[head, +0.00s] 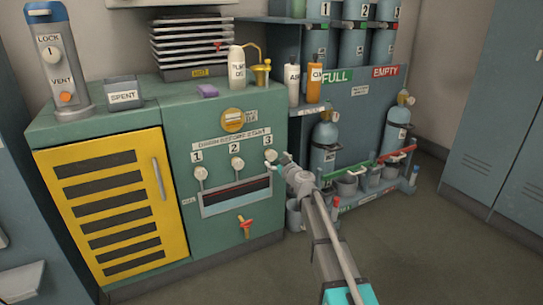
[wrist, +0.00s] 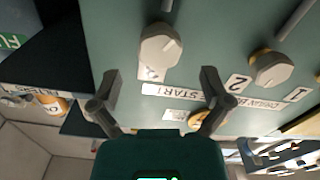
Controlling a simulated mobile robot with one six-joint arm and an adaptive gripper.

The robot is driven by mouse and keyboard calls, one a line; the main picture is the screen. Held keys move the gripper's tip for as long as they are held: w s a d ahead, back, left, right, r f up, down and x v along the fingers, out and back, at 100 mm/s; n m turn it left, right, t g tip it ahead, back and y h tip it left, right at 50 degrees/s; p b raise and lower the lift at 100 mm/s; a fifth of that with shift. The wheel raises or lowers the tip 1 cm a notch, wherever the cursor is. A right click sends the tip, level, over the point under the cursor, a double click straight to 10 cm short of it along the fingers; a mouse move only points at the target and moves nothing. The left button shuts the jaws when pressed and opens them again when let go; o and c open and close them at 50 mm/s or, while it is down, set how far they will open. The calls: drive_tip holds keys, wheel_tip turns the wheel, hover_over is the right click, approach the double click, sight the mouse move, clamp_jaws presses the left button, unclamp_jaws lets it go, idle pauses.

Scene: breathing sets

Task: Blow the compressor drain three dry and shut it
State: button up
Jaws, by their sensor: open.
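Drain knob three (head: 270,156) is a pale round knob, rightmost of three on the green compressor front under the "drain before start" label. It is large in the upside-down wrist view (wrist: 160,46), its "3" label partly visible beside it. My gripper (head: 281,164) is open and empty, just right of knob three in the head view. In the wrist view the spread fingers (wrist: 160,78) point towards the panel, with the knob ahead between their lines; I see no contact. Drain knobs two (head: 237,163) and one (head: 201,172) are to the left. Whether knob three is open or shut I cannot tell.
A dark gauge window (head: 236,194) and a red-and-yellow valve (head: 245,226) are below the knobs. A yellow louvred door (head: 110,205) is left. The cylinder rack (head: 350,120) stands close right of my arm. Floor at front right is clear.

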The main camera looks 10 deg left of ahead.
sight(273, 156)
drive_tip(key=shift+x, duration=2.1)
drive_tip(key=c, duration=1.2)
